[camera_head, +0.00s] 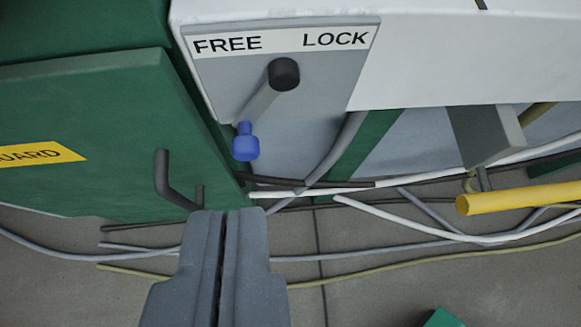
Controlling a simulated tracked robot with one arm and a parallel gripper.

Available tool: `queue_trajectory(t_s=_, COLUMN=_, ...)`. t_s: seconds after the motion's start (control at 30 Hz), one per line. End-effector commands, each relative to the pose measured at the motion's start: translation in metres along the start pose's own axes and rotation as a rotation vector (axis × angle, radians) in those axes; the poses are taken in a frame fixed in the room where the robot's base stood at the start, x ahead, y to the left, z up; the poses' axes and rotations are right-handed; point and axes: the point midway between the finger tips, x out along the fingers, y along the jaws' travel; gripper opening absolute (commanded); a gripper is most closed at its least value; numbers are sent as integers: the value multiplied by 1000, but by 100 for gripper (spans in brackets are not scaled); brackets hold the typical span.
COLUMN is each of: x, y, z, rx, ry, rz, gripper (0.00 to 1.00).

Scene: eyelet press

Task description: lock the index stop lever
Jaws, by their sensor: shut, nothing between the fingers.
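The index stop lever (262,104) is a grey arm on a dark round pivot (284,74), with a blue knob (246,145) at its lower end. It sits on a grey plate (330,90) labelled FREE at left and LOCK at right. The lever slants down and to the left from the pivot, so the knob is on the FREE side. My gripper (228,213) is shut and empty at the lower middle, below the knob in the picture and apart from it.
A green guard door (90,110) with a dark handle (170,182) is at left. Several cables (400,240) cross the floor behind my gripper. A yellow bar (515,197) and a grey block (485,135) stick out at right. A green corner (443,318) shows at the bottom.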

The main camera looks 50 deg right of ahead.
Motion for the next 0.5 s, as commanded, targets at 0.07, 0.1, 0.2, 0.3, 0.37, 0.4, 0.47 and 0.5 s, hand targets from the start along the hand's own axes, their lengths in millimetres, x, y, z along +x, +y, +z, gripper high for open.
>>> queue_trajectory(t_s=0.07, x=0, y=0, z=0, rx=0, ry=1, rz=-1, gripper=0)
queue_trajectory(t_s=0.1, x=0, y=0, z=0, rx=0, ry=1, rz=-1, gripper=0)
queue_trajectory(t_s=0.2, x=1, y=0, z=0, rx=0, ry=1, rz=-1, gripper=0)
queue_trajectory(t_s=0.3, x=7, y=0, z=0, rx=0, ry=1, rz=0, gripper=0)
queue_trajectory(t_s=0.37, x=14, y=1, z=1, rx=-1, ry=1, rz=1, gripper=0)
queue_trajectory(t_s=0.4, x=19, y=1, z=1, rx=-1, ry=1, rz=2, gripper=0)
queue_trajectory(t_s=0.47, x=29, y=2, z=3, rx=-1, ry=-1, rz=3, gripper=0)
queue_trajectory(t_s=0.5, x=37, y=2, z=3, rx=0, ry=-1, rz=3, gripper=0)
